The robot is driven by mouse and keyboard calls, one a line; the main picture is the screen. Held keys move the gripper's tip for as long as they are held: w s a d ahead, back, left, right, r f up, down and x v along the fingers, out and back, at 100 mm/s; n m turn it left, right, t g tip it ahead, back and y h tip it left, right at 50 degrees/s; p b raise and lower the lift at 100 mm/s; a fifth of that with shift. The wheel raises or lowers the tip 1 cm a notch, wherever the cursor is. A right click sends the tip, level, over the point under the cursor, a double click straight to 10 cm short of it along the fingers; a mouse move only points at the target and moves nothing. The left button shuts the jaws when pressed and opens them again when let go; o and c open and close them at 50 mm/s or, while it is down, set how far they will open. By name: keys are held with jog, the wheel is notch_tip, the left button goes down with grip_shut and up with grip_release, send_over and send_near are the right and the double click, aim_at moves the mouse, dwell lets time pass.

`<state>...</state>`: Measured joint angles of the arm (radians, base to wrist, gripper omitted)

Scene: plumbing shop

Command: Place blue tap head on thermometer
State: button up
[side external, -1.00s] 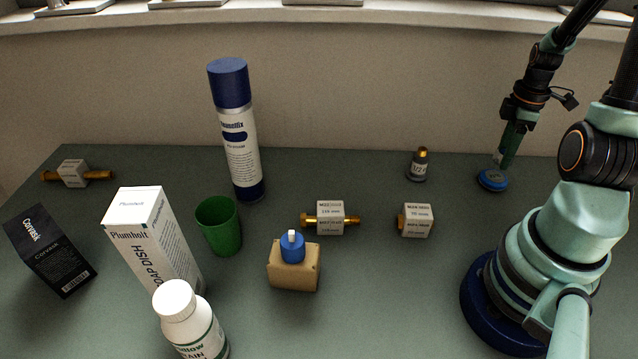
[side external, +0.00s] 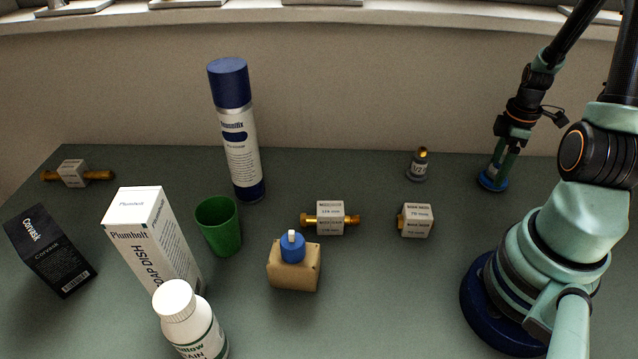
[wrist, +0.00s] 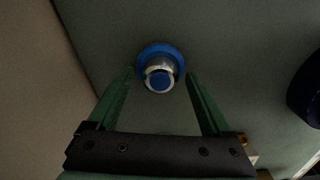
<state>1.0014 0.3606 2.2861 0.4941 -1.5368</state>
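A round blue piece (side external: 490,185) stands on the table at the right; it looks like the blue tap head. The wrist view shows its wide blue base (wrist: 160,49), a silver collar and a blue centre. My gripper (side external: 497,171) is lowered over it and hides part of it in the side view. In the wrist view my gripper (wrist: 160,75) is open, with one green finger on each side of the piece; I see no contact. I cannot tell for sure which thing is the thermometer. A tan block (side external: 293,276) with a blue, white-tipped top (side external: 292,248) stands at front centre.
A green cup (side external: 219,226), tall spray can (side external: 238,130), white box (side external: 148,240) and white bottle (side external: 187,318) stand farther left.

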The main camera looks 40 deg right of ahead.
aim_at(498, 166)
notch_tip(498, 166, up, 12)
jog(key=w+a+r+m+t+h, duration=0.1)
jog(key=w+a+r, duration=0.2)
jog(key=w+a, duration=0.25)
jog(key=w+a+r+m+t, duration=0.1)
jog(key=w+a+r+m, duration=0.1)
jog(key=w+a+r, duration=0.3)
jog(key=a+r+m+t+y, duration=0.1)
jog(key=a+r+m+t, duration=0.1)
jog(key=a, duration=1.4)
jog(key=shift+w+a+m+t, duration=0.2)
jog(key=shift+w+m+t, duration=0.35)
jog(key=shift+t, duration=0.25)
